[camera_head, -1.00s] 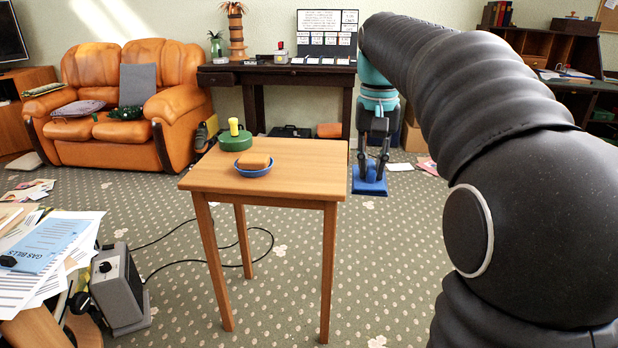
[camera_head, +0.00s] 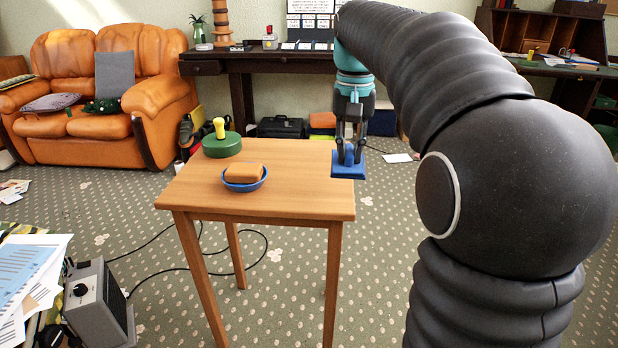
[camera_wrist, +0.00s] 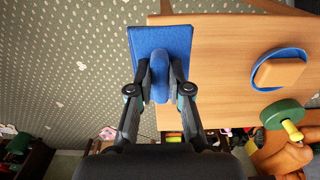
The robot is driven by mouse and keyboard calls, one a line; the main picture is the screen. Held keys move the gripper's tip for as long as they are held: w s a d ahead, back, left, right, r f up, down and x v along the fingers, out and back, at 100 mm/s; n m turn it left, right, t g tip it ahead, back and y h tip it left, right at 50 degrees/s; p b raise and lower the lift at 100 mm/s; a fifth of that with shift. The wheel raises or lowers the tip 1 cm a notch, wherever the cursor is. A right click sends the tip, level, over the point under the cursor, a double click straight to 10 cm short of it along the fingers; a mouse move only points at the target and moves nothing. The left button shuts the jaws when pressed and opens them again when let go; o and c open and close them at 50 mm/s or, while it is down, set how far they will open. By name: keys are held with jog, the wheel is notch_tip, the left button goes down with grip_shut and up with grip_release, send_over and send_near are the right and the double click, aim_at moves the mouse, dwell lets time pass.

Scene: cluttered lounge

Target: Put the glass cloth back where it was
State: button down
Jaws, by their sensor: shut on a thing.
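My gripper (camera_head: 349,152) is shut on the blue glass cloth (camera_head: 348,170), a flat blue piece with a raised blue grip between my fingers. In the head view it is at the right edge of the small wooden table (camera_head: 290,205). In the wrist view the cloth (camera_wrist: 165,42) lies across the table's edge in the picture, partly over the tabletop (camera_wrist: 225,60) and partly over the carpet. I cannot tell whether it touches the table.
On the table are a blue bowl (camera_head: 246,184) holding an orange-brown block (camera_head: 244,173) and a green disc with a yellow knob (camera_head: 221,143). The tabletop's right and front parts are clear. A grey heater (camera_head: 97,302) stands at the lower left, with cables on the carpet.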

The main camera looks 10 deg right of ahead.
jog(key=w+a+f, duration=0.3)
jog(key=w+a, duration=0.1)
jog(key=w, duration=0.1)
jog(key=w+a+f, duration=0.2)
jog(key=shift+w+f, duration=0.15)
jog(key=shift+f, duration=2.25)
jog(key=c, duration=1.1)
grip_release()
jog(key=shift+r, duration=0.1)
